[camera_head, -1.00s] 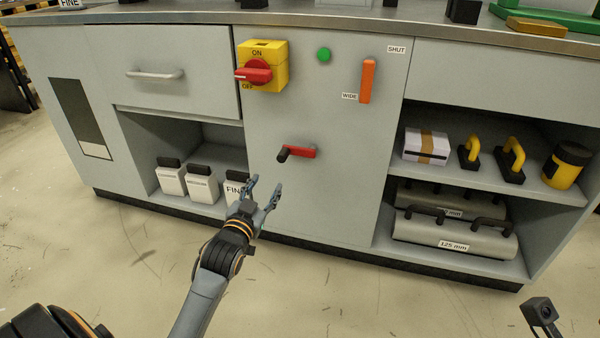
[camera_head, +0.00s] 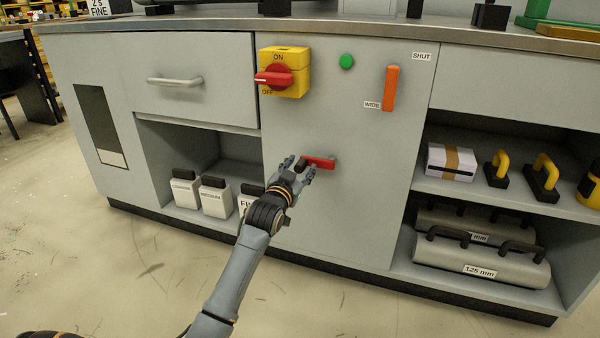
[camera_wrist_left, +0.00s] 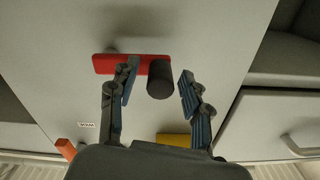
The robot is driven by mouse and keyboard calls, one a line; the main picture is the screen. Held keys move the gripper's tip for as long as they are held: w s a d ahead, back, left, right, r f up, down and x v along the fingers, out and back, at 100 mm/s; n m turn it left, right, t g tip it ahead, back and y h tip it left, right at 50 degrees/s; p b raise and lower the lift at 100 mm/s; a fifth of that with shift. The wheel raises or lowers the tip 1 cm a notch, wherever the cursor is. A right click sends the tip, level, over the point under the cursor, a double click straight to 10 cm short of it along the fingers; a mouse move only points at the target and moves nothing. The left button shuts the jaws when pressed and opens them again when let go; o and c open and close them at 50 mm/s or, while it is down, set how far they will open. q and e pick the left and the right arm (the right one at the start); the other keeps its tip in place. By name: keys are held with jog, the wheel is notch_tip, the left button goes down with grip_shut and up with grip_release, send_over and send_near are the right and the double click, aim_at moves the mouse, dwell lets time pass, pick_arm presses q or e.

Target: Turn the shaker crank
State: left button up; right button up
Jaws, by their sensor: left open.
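The shaker crank is a red arm (camera_head: 321,162) with a black handle knob (camera_head: 300,164), on the grey cabinet front below the yellow switch box. In the left wrist view the red arm (camera_wrist_left: 130,64) lies crosswise and the black knob (camera_wrist_left: 159,79) points toward the camera. My left gripper (camera_head: 299,169) is open at the crank. In the left wrist view its two fingers (camera_wrist_left: 157,88) stand on either side of the knob, with a gap to the right-hand finger. Whether the left-hand finger touches the crank cannot be told. My right gripper is not in view.
A yellow box with a red switch (camera_head: 284,72), a green button (camera_head: 347,61) and an orange lever (camera_head: 390,88) sit above the crank. White containers (camera_head: 214,196) stand on the lower left shelf. Right shelves hold a box (camera_head: 450,162), yellow handles and grey rollers (camera_head: 480,262).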

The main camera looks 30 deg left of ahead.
pick_arm(q)
jog(key=shift+w, duration=0.1)
grip_shut()
jog(key=shift+r, duration=0.1)
